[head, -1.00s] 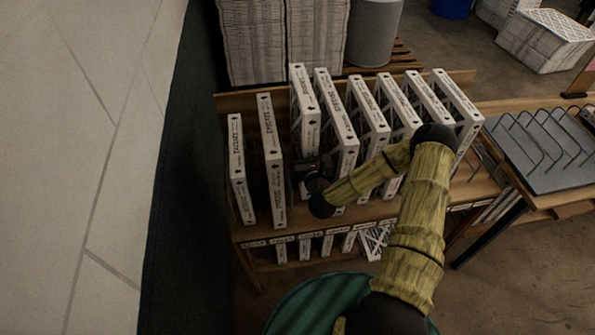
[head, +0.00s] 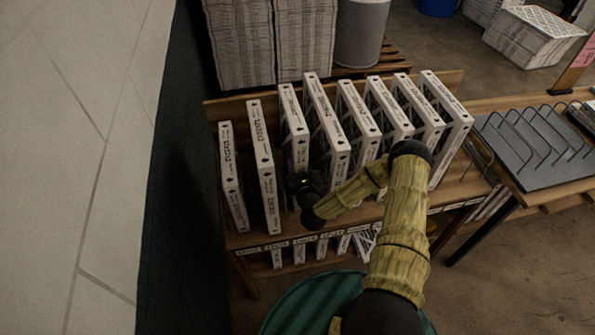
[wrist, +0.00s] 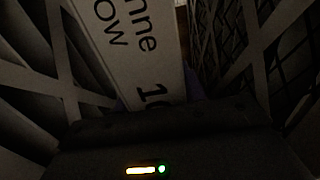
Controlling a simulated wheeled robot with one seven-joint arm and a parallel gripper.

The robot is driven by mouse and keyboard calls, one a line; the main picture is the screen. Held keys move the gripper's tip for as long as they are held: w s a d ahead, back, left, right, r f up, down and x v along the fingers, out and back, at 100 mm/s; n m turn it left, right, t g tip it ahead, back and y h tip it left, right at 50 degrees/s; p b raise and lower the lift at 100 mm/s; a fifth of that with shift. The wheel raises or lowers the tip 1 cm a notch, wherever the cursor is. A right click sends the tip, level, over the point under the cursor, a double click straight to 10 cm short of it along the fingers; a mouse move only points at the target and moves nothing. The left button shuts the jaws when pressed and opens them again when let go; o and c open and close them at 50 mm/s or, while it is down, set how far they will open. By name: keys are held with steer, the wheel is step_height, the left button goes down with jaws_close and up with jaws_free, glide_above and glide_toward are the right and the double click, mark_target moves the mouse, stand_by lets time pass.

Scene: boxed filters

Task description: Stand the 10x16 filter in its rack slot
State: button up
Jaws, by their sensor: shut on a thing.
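The held filter (head: 293,118) is a thin white cardboard-framed box, third from the left in the row on the wooden shelf. My gripper (head: 303,184) is shut on the lower part of its near edge. The filter is upright, between two neighbours; its lower end is hidden by my gripper, so I cannot tell whether it rests on the shelf. In the wrist view the filter's label edge (wrist: 135,45) shows large print ending in "1" and part of another digit. The dark gripper body covers the bottom of that view, and the fingertips are not clear.
Filters stand close on both sides: a narrow one (head: 264,165) to the left and a taller one (head: 328,120) to the right. The wooden shelf (head: 250,238) has labels along its front edge. A wire rack on a grey mat (head: 520,165) stands on the right-hand table.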

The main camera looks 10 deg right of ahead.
steer(key=shift+f+p, duration=0.3)
steer(key=shift+f, duration=1.6)
steer(key=o, duration=1.1)
steer(key=shift+f, duration=0.15)
steer(key=s+b, duration=0.2)
steer(key=s, duration=1)
steer(key=shift+s+b, duration=0.1)
steer(key=shift+b, duration=0.25)
